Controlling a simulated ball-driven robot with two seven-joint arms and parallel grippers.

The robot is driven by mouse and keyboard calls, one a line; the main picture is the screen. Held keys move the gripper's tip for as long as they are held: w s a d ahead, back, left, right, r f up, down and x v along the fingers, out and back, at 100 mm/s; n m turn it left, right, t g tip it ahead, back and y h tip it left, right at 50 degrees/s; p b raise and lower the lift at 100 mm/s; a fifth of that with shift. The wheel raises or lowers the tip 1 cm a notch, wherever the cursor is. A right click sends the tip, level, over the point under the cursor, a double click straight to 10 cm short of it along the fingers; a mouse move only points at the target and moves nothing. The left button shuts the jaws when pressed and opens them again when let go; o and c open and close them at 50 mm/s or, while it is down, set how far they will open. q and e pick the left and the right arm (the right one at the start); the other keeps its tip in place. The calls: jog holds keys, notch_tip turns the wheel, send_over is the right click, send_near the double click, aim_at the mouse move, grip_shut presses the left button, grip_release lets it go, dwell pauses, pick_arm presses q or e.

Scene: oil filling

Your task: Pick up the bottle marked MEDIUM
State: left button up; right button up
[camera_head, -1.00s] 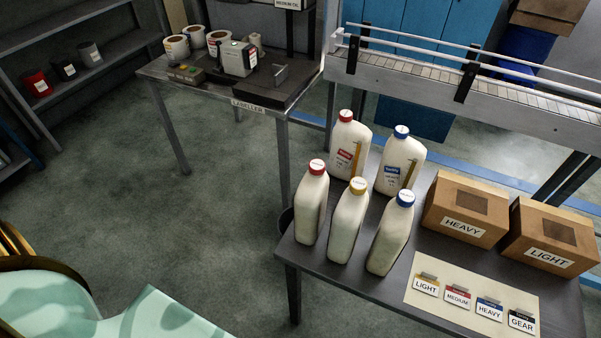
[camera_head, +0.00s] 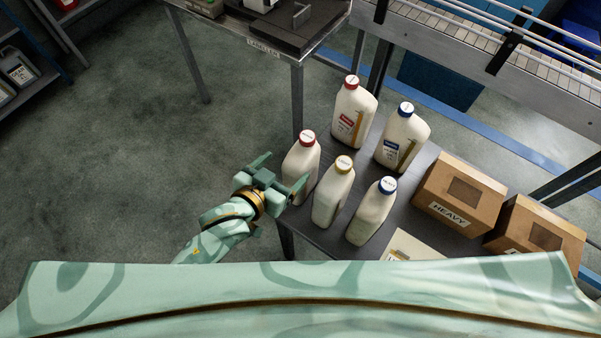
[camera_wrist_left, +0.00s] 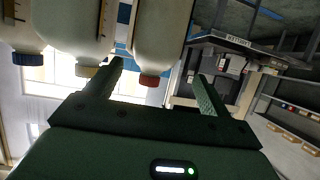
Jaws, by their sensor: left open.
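Two white bottles have red caps. One stands at the table's near left corner (camera_head: 302,158), its label not showing; the other is behind it (camera_head: 351,112), with a red label too small to read now. My left gripper (camera_head: 281,174) is open and empty, just left of the near red-capped bottle, with one finger close to its side. I cannot tell whether they touch. In the left wrist view the picture is upside down, and that bottle's red cap (camera_wrist_left: 149,80) shows between the two open fingers (camera_wrist_left: 159,71). My right gripper is not in view.
A yellow-capped bottle (camera_head: 334,195) stands close on the right, then blue-capped bottles (camera_head: 371,213) and (camera_head: 403,138). Cardboard boxes (camera_head: 459,192) are at the right of the dark table. The labeller table (camera_head: 262,42) stands behind. Open floor lies left.

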aim_at(302, 157)
pick_arm(q)
jog(key=shift+x, duration=1.15)
jog(key=x, duration=0.1)
jog(key=b+x, duration=0.1)
jog(key=x, duration=0.2)
jog(key=shift+s+d+f, duration=0.15)
jog(key=shift+d+f, duration=0.25)
jog(key=shift+w+d+f+b, duration=0.2)
jog(key=shift+w+d+b, duration=0.1)
jog(key=shift+w, duration=0.1)
jog(key=shift+a, duration=0.1)
jog(key=shift+c, duration=0.3)
jog(key=shift+s, duration=0.1)
grip_shut()
jog(key=shift+r, duration=0.2)
